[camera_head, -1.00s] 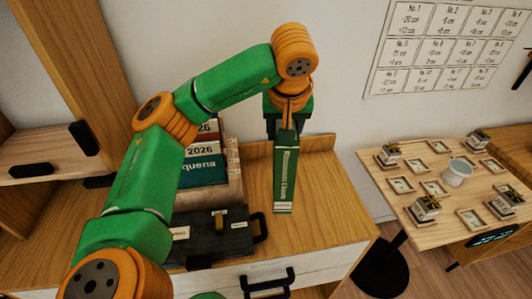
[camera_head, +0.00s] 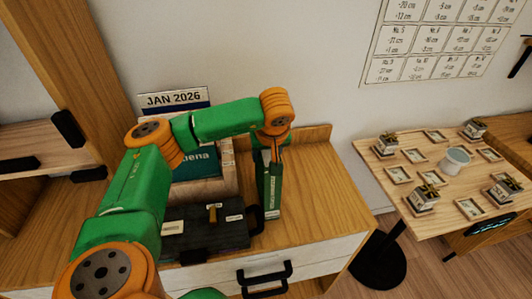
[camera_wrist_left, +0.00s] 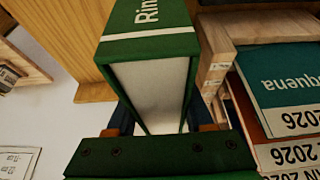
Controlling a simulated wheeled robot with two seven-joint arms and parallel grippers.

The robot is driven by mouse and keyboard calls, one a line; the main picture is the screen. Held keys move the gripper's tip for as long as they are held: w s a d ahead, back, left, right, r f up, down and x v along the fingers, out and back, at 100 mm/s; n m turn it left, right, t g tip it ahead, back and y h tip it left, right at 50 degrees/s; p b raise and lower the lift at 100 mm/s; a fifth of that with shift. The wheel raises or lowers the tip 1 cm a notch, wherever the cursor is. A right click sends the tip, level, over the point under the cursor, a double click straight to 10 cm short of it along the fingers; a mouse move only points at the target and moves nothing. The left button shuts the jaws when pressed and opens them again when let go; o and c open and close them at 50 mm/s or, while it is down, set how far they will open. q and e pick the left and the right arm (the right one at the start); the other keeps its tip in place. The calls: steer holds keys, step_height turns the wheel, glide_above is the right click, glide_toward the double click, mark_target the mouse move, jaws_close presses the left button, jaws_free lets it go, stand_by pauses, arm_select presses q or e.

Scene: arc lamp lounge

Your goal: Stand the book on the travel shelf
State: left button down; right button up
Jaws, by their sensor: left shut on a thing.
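The green book (camera_head: 273,192) hangs upright below my left gripper (camera_head: 274,150), its spine facing the head camera. My left gripper is shut on it. In the left wrist view the book (camera_wrist_left: 150,50) shows its green cover, a white stripe and pale page edges between the fingers (camera_wrist_left: 165,128). Whether its lower end touches the desk cannot be told. No label reading travel is legible, so I cannot tell which shelf is the travel shelf. My right gripper is not in view.
A wooden rack (camera_head: 228,178) with 2026 magazines (camera_head: 200,165) stands just left of the book, partly behind my arm. A black case (camera_head: 205,237) lies in front of it. The desk (camera_head: 318,195) is clear to the right. A small table (camera_head: 425,180) holds plants and frames.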

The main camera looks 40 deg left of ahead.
arm_select(q)
steer(key=shift+f, duration=0.1)
steer(key=shift+c, duration=1.4)
jaws_free()
steer(key=shift+s, duration=0.1)
